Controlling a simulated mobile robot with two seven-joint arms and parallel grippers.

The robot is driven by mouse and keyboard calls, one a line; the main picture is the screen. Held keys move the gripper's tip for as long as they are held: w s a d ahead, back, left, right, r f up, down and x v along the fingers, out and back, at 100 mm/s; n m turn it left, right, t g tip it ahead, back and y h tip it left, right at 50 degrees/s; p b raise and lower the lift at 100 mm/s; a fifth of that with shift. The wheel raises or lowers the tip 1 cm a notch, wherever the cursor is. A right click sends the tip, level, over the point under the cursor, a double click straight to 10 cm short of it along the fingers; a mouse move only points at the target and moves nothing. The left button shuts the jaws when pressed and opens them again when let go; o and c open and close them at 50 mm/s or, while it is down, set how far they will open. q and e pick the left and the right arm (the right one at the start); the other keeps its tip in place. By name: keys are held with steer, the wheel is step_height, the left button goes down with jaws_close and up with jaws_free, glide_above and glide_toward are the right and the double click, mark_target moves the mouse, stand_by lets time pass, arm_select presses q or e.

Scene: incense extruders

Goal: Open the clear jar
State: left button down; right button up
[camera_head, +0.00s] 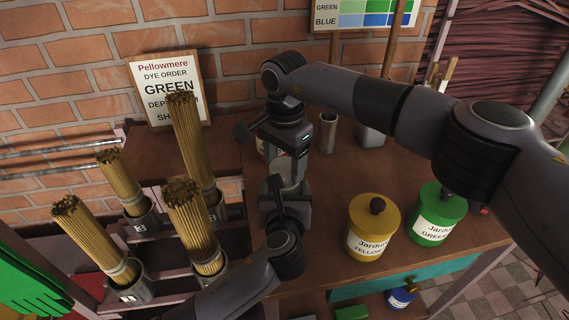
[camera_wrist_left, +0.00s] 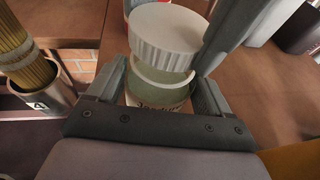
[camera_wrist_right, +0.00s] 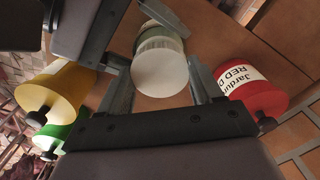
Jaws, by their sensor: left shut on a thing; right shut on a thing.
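The clear jar (camera_wrist_left: 158,98) is held upright between the fingers of my left gripper (camera_wrist_left: 162,90); its label is mostly hidden. Its white ridged lid (camera_wrist_left: 165,30) is between the fingers of my right gripper (camera_wrist_right: 163,85). In the left wrist view the lid appears raised a little above the jar's pale rim, with a gap between them. The lid's top (camera_wrist_right: 160,72) faces the right wrist camera. In the head view the jar (camera_head: 284,172) shows only partly between my left gripper (camera_head: 284,190) and my right gripper (camera_head: 284,150).
A yellow jar (camera_head: 372,228) and a green jar (camera_head: 436,214) stand to the right on the wooden bench. A red jar (camera_wrist_right: 252,88) stands behind. Bundles of sticks (camera_head: 192,228) in metal holders fill the left. A metal cup (camera_head: 327,133) stands at the back.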

mark_target(284, 167)
steer(key=shift+r, duration=0.45)
steer(key=shift+r, duration=2.05)
arm_select(q)
jaws_free()
